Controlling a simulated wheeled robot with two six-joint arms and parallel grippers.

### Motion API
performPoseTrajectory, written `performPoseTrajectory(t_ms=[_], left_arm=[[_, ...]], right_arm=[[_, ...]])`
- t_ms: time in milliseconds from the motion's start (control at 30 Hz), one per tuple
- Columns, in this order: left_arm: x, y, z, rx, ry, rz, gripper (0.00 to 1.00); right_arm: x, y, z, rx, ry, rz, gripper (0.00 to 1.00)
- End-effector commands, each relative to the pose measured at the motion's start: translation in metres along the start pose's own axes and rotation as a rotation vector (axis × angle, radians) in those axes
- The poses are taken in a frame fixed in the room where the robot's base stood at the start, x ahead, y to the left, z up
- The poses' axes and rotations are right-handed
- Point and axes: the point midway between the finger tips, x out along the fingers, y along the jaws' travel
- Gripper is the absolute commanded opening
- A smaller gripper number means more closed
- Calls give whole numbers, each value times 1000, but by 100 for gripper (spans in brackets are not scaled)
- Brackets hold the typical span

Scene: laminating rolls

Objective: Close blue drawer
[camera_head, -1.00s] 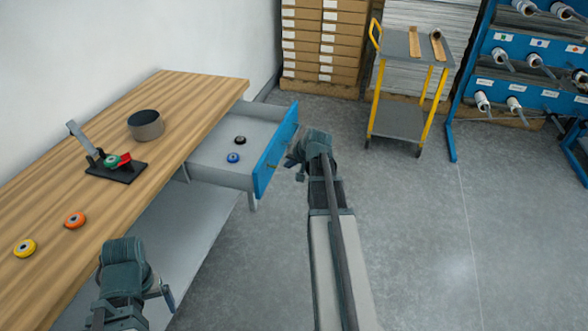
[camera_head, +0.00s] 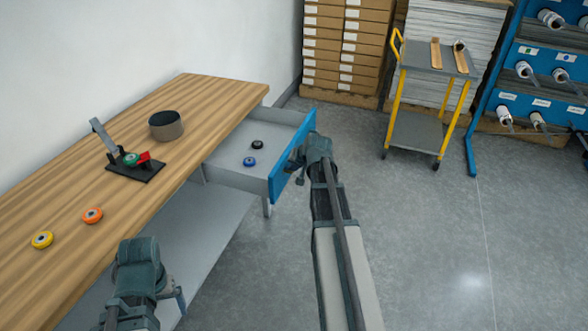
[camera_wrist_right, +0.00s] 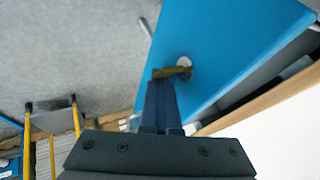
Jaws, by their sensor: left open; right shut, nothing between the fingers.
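The blue drawer (camera_head: 292,160) under the wooden table is open, its grey tray pulled out. It holds a black roll (camera_head: 257,145) and a blue roll (camera_head: 249,161). My right gripper (camera_head: 299,168) is at the outer side of the blue front, shut and empty. In the right wrist view its fingers (camera_wrist_right: 163,76) point at the blue front (camera_wrist_right: 215,45), close to the small round handle (camera_wrist_right: 184,64); whether they touch it I cannot tell. My left gripper (camera_head: 177,296) is open near the table's front edge, its fingertips partly hidden.
On the wooden table (camera_head: 150,215) are a yellow roll (camera_head: 42,240), an orange roll (camera_head: 92,215), a black stand (camera_head: 135,168) with green and red rolls, and a dark round container (camera_head: 166,125). A yellow-framed cart (camera_head: 418,130) stands at the back right. Floor beside the drawer is clear.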

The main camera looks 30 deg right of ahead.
Motion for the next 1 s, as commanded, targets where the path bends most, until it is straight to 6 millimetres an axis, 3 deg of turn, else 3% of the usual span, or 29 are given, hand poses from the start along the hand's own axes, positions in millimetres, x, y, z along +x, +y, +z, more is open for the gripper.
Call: performPoseTrajectory(t_ms=[267, 700, 1000], left_arm=[[0, 0, 0, 0, 0, 0, 94], [0, 0, 0, 0, 0, 0, 94], [0, 0, 0, 0, 0, 0, 94]], right_arm=[[26, -47, -1, -6, -2, -4, 0], [82, -153, -2, -4, -2, -3, 0], [109, -204, -1, -2, 0, -3, 0]])
